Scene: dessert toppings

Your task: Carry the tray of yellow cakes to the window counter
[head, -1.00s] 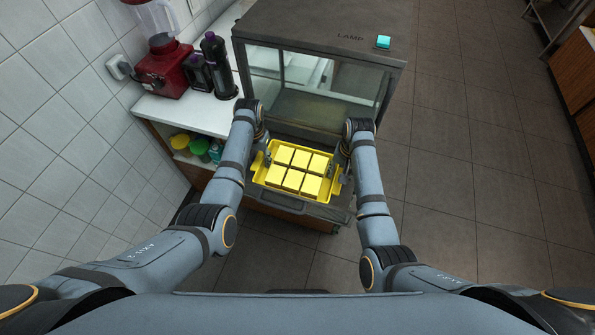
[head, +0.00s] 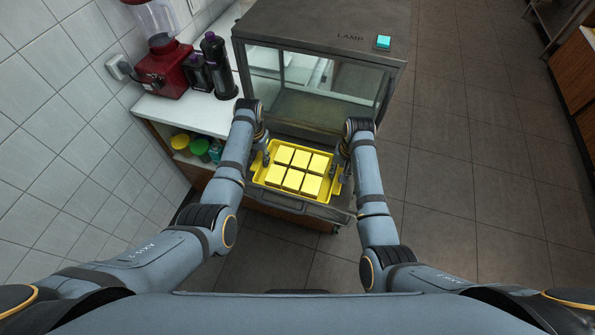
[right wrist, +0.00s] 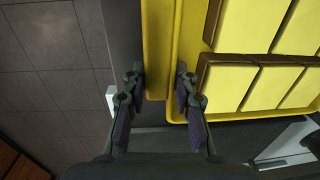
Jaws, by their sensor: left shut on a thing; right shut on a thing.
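The yellow tray (head: 290,193) holds several yellow square cakes (head: 300,170) in rows, over the lowered door of the display cabinet. My left gripper (head: 265,158) is shut on the tray's left side. My right gripper (head: 337,170) is shut on its right side. In the right wrist view, the fingers of that gripper (right wrist: 160,80) sit on either side of the tray's yellow side strip (right wrist: 157,55). The cakes show brown sides there. I cannot tell whether the tray touches the door below it. The window counter cannot be made out for certain.
The cabinet (head: 325,30) marked LAMP, with a teal button (head: 383,42), stands just beyond the tray. A white counter (head: 185,113) at left carries a red blender (head: 163,65) and dark bottles (head: 218,65). Open tiled floor (head: 460,190) lies to the right.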

